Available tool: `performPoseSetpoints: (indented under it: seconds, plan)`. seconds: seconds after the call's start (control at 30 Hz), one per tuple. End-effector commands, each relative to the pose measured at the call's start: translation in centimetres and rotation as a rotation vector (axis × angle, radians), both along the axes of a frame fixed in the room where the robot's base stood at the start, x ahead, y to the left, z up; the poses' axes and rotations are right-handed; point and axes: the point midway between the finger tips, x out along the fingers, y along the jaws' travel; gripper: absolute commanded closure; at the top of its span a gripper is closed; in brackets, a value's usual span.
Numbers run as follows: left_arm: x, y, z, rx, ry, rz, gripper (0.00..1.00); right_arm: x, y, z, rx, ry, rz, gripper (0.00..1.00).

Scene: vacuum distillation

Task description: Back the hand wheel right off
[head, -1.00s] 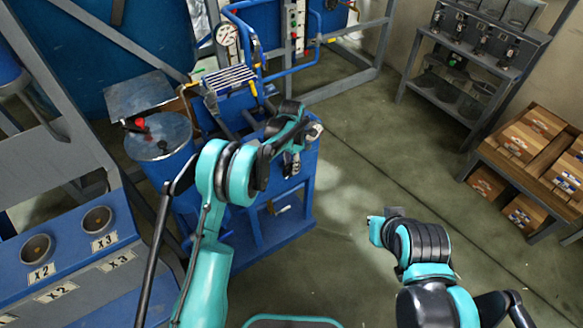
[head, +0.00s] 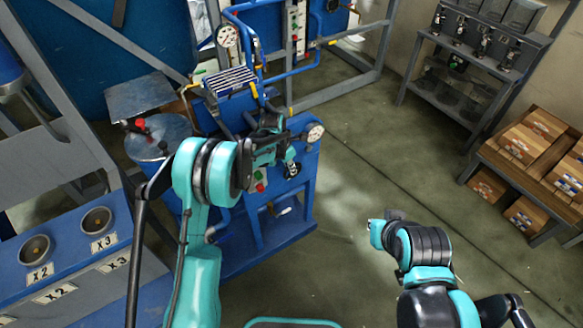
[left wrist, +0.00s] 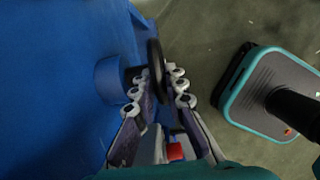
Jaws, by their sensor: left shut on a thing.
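The hand wheel (left wrist: 155,55) is a dark ring on the front of the blue machine (left wrist: 60,70). In the left wrist view it shows nearly edge-on, with its rim between my left fingers. My left gripper (left wrist: 157,82) is shut on it, one finger on each side. In the head view the left gripper (head: 286,158) reaches the machine's front panel just below a round gauge (head: 314,132), and the dark wheel (head: 292,170) is partly hidden there. My right arm hangs at the lower right; its gripper cannot be made out.
A red button (left wrist: 175,151) sits near the left fingers. A blue rig with pipes (head: 270,75) stands behind the machine. A shelf (head: 480,60) and cardboard boxes (head: 535,140) stand at the right. The floor (head: 360,180) between is clear.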

Motion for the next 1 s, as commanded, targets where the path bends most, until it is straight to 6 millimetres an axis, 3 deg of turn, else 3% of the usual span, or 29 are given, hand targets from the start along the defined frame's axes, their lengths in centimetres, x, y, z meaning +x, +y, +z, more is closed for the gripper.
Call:
performPoseSetpoints:
  seconds: [0.2, 0.23, 0.3, 0.67, 0.77, 1.0]
  plan:
    - [0.0, 0.0, 0.0, 0.0, 0.001, -0.001, 1.0, 0.0, 0.0, 0.0, 0.0, 0.0, 0.0, 1.0]
    - [0.0, 0.0, 0.0, 0.0, 0.001, -0.001, 0.86, 0.0, 0.0, 0.0, 0.0, 0.0, 0.0, 1.0]
    - [0.0, 0.0, 0.0, 0.0, 0.001, -0.001, 0.67, 0.0, 0.0, 0.0, 0.0, 0.0, 0.0, 1.0]
    - [0.0, 0.0, 0.3, 0.002, 0.001, -0.001, 0.67, 0.0, 0.0, 0.0, 0.0, 0.0, 0.0, 1.0]
    - [-0.2, 0.3, 1.4, 0.002, 0.001, -0.001, 0.67, 0.0, 0.0, 0.0, 0.0, 0.0, 0.0, 1.0]
    - [-1.0, 1.3, 6.3, 0.002, 0.001, 0.0, 0.67, 0.0, 0.0, 0.0, 0.0, 0.0, 0.0, 1.0]
